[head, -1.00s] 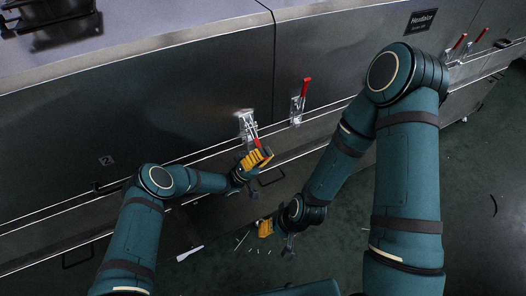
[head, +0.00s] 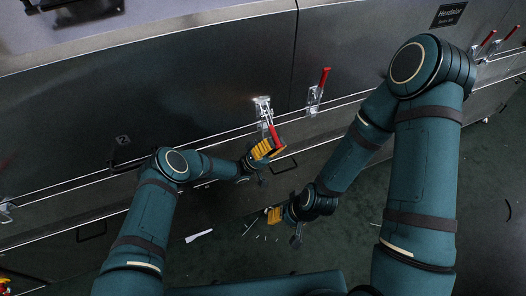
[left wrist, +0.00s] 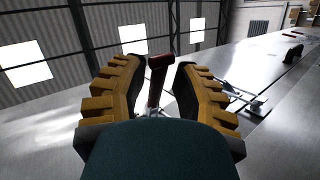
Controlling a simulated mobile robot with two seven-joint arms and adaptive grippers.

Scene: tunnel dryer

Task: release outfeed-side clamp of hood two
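The hood panel marked 2 (head: 122,139) has a silver toggle clamp (head: 263,106) at its right end, left of the panel seam. Its red handle (head: 275,137) points down and slightly right. My left gripper (head: 264,150) is at the handle's lower part. In the left wrist view, the dark red handle (left wrist: 157,80) stands between the two yellow fingers of my left gripper (left wrist: 158,75), which are apart with gaps beside the handle. My right gripper (head: 274,215) hangs low over the floor, away from the clamps; its finger opening is unclear.
Another clamp (head: 314,97), its red handle up, sits just right of the seam. More red-handled clamps (head: 487,42) are at the far right. A black pull handle (head: 285,167) lies below the ledge. Pale scraps (head: 199,236) lie on the dark green floor.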

